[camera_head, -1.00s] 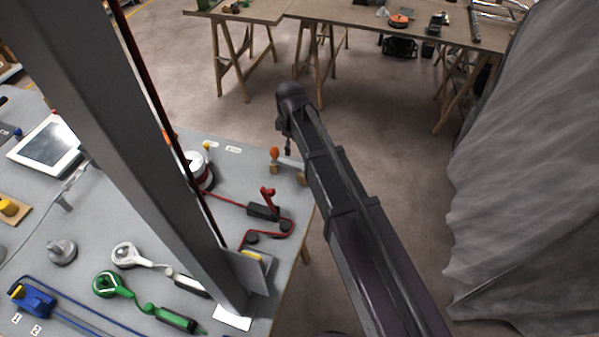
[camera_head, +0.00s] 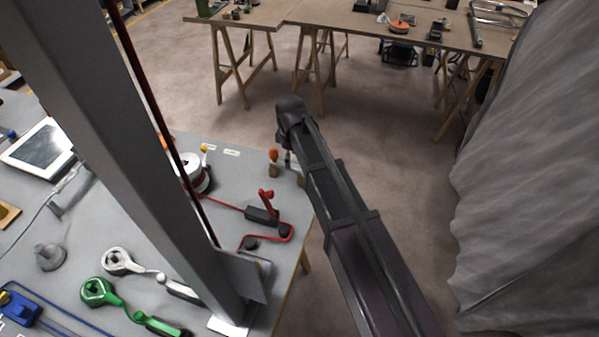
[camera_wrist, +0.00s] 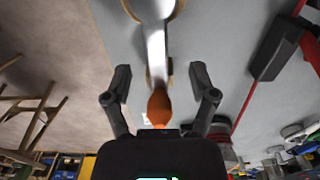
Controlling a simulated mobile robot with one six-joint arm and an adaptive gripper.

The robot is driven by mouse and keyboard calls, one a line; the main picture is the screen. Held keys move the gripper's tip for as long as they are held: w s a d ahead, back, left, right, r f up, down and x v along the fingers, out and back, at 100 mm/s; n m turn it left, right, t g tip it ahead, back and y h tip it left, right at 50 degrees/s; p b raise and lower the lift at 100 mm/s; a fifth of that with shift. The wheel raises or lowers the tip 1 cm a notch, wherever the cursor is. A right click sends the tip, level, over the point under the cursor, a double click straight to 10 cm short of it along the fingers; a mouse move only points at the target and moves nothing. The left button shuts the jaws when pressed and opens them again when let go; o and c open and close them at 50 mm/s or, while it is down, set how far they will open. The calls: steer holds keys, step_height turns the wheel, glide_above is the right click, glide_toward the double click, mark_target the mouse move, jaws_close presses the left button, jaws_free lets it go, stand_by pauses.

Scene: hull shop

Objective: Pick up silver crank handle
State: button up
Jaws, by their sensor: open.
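The silver crank handle (camera_wrist: 157,50) shows in the wrist view as a bright metal arm with an orange knob (camera_wrist: 160,106). In the head view its orange knob (camera_head: 273,155) stands near the far right edge of the grey table. My gripper (camera_wrist: 160,73) is open. In the wrist view its two dark fingers lie on either side of the silver arm, with visible gaps and nothing held. Whether the fingers are level with the handle cannot be told. In the head view my arm largely hides the gripper and part of the handle.
A red crank with a black block (camera_head: 262,214) lies close by on the grey table (camera_head: 215,170). A white-grey crank (camera_head: 118,261) and a green crank (camera_head: 98,291) lie nearer. A grey post crosses the view. Grey sheeting (camera_head: 530,180) hangs at right.

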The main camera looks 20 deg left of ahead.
mark_target(292, 167)
steer(key=shift+w+a+f+b, duration=0.1)
steer(key=shift+w+f+b, duration=0.05)
steer(key=shift+f+b, duration=2.5)
steer(key=shift+r, duration=0.1)
jaws_close()
